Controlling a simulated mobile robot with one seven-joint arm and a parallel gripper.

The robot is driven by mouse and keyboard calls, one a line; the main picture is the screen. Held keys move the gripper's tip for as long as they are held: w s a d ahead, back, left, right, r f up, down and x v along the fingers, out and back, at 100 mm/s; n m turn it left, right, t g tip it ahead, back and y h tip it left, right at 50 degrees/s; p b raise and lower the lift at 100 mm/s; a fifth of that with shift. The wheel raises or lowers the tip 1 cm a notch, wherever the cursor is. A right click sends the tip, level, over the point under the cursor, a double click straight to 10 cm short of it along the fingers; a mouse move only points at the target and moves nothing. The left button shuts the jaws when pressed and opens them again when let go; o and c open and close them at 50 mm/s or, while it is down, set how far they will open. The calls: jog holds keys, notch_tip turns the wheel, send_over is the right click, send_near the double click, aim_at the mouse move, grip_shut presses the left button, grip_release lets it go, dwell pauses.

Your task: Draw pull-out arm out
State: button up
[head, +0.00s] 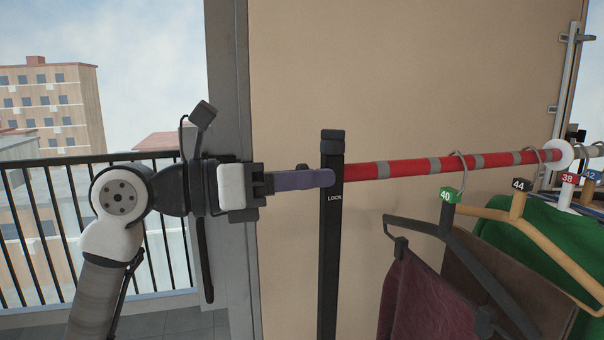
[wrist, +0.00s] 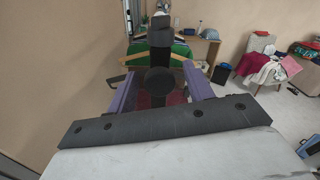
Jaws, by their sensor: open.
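The pull-out arm appears to be the red rod with grey bands (head: 398,167), running right from a black upright post (head: 330,250) marked LOCK. My gripper (head: 326,179) reaches in from the left, its purple fingers level with the rod's near end at the post. In the wrist view my gripper (wrist: 160,88) is open, with one finger on each side of a round black end piece (wrist: 159,81). The fingers look apart from it; exact contact cannot be told. The rod is mostly hidden behind the post and end piece there.
Hangers with numbered tags, such as a dark one (head: 450,232), carry clothes at the right. A tan panel (head: 350,80) stands behind the rod. A balcony railing (head: 60,220) is at the left. A chair with laundry (wrist: 262,65) stands farther back.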

grip_shut()
jog(key=b+v, duration=0.1)
jog(key=v, duration=1.9)
jog(key=shift+s+a, duration=0.1)
jog(key=shift+a, duration=0.05)
jog(key=shift+c, duration=2.2)
grip_release()
jog(key=o, duration=0.4)
jog(key=shift+a, duration=0.2)
jog(key=shift+o, duration=0.2)
jog(key=shift+d, duration=0.1)
jog(key=b+v, duration=0.1)
jog(key=v, duration=1.2)
jog(key=shift+a+b, duration=0.3)
jog(key=shift+a, duration=0.05)
